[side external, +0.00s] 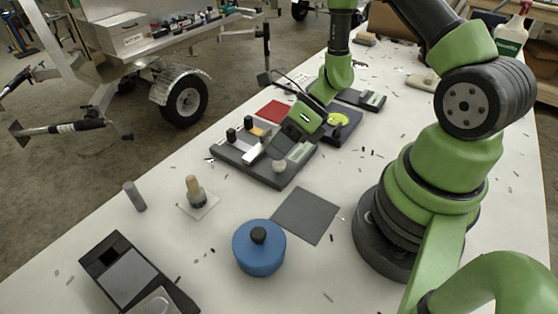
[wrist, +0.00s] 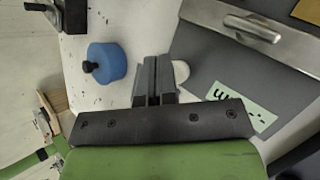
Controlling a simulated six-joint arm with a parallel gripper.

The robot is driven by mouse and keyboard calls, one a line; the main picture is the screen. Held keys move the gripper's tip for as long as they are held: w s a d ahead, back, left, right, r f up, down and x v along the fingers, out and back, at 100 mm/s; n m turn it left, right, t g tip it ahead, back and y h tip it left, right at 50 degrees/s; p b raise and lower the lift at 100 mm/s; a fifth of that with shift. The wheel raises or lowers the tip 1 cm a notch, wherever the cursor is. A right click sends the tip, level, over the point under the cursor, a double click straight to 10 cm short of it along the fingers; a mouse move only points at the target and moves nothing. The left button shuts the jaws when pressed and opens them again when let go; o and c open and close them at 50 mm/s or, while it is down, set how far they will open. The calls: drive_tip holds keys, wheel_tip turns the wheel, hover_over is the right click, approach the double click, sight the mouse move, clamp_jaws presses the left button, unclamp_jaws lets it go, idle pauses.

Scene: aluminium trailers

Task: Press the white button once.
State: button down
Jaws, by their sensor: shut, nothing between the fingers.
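The white button (side external: 279,166) is a small round pale cap on a dark grey panel (side external: 288,178) in the middle of the side view. In the wrist view the white button (wrist: 181,72) shows just right of my fingertips, partly hidden behind them. My gripper (side external: 278,150) is tilted down over the panel, close to the button. Its dark fingers (wrist: 152,66) are together with nothing between them. I cannot tell whether they touch the button.
The panel also carries a metal handle (wrist: 252,27), a green label (wrist: 243,112) and black knobs (side external: 231,134). A blue lidded pot (side external: 259,249), a grey square mat (side external: 306,215) and a wooden-handled stamp-like object (side external: 195,190) stand nearer the camera. White table between them is mostly clear.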

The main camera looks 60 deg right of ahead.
drive_tip(key=shift+f, duration=0.8)
idle(0.6)
drive_tip(key=shift+r, duration=1.25)
drive_tip(key=shift+r, duration=2.5)
drive_tip(key=s+a+r+n+t+h, duration=0.1)
drive_tip(key=s+r+n+h, duration=0.2)
drive_tip(key=r+n, duration=0.7)
drive_tip(key=s+a+r+n+t+h, duration=0.1)
drive_tip(key=s+r+n, duration=0.7)
drive_tip(key=n, duration=0.9)
drive_tip(key=shift+s+r+n+t+h, duration=0.35)
drive_tip(key=shift+r+t+h, duration=0.35)
drive_tip(key=shift+r+h, duration=0.4)
